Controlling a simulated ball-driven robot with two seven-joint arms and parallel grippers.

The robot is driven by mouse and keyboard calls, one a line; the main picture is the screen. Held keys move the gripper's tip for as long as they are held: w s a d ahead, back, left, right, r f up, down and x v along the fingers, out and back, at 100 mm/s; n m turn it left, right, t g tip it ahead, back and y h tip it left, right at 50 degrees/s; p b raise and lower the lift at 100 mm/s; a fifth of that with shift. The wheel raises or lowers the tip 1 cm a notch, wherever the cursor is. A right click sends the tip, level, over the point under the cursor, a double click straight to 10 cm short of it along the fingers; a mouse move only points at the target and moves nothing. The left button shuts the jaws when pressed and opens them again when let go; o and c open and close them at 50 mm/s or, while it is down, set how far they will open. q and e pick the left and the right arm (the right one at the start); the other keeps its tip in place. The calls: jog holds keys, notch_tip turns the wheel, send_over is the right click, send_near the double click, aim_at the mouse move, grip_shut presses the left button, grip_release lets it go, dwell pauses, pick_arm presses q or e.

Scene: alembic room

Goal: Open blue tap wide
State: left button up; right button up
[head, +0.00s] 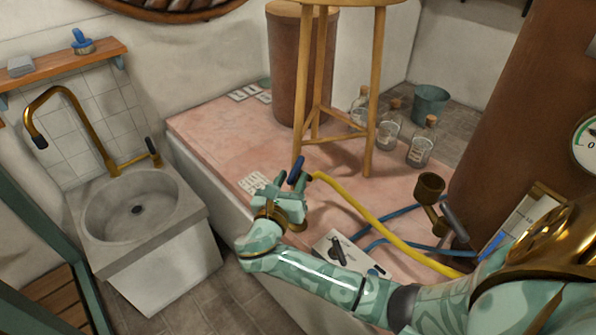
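A tap with a dark blue lever (297,168) stands on the pink top, at the near end of the yellow hose (365,215). The lever points up and slightly right. My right gripper (284,190), pale green with a brass ring at the wrist, is right at the tap, and its fingers hide the tap's lower part. I cannot tell whether the fingers are closed on the lever or only beside it. My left gripper is not in view.
A wooden stool (371,95) stands just behind the tap. Corked bottles (421,148) and a brass cup (429,187) are to the right. A stone basin (120,205) with a brass faucet (88,122) is at left.

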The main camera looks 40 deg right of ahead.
jog(key=shift+r, duration=0.1)
grip_shut()
jog(key=shift+w+a+m+g+h, duration=0.25)
jog(key=shift+m+g+h, duration=0.25)
jog(key=shift+m+g, duration=0.25)
jog(key=m+g, duration=0.1)
jog(key=g, duration=0.1)
jog(key=w+m+g+h+b, duration=0.1)
jog(key=m+g, duration=0.1)
jog(key=shift+w+a+g+h, duration=0.1)
jog(key=shift+g+h, duration=0.15)
jog(key=shift+h, duration=0.05)
